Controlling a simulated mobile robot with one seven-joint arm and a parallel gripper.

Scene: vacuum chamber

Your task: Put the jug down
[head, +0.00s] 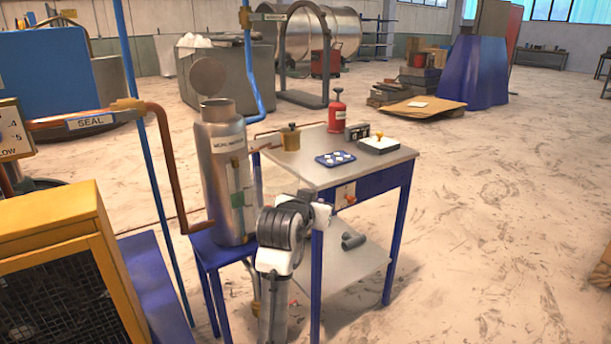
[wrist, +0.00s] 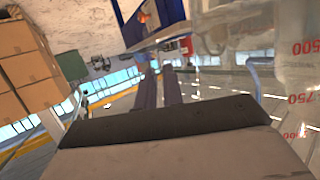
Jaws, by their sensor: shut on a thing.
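The jug (wrist: 292,85) is clear, with red volume marks such as 500 and 750, and fills the right edge of the wrist view. Only part of it shows there. My gripper (wrist: 160,86) is shut, with its fingers close together beside the jug; the exact contact on the jug is hard to make out. In the head view my arm hides most of the gripper. A faint clear shape shows there in front of the steel canister, left of the table. I cannot tell whether the jug's base touches anything.
A metal-topped table (head: 314,176) with blue legs stands right of my arm. It carries a brass pot (head: 290,138), a red bottle (head: 337,112), a blue tray (head: 335,158) and a white-topped box (head: 379,144). The steel canister (head: 222,140) stands on a blue stand (head: 210,252). The table's front right top is bare.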

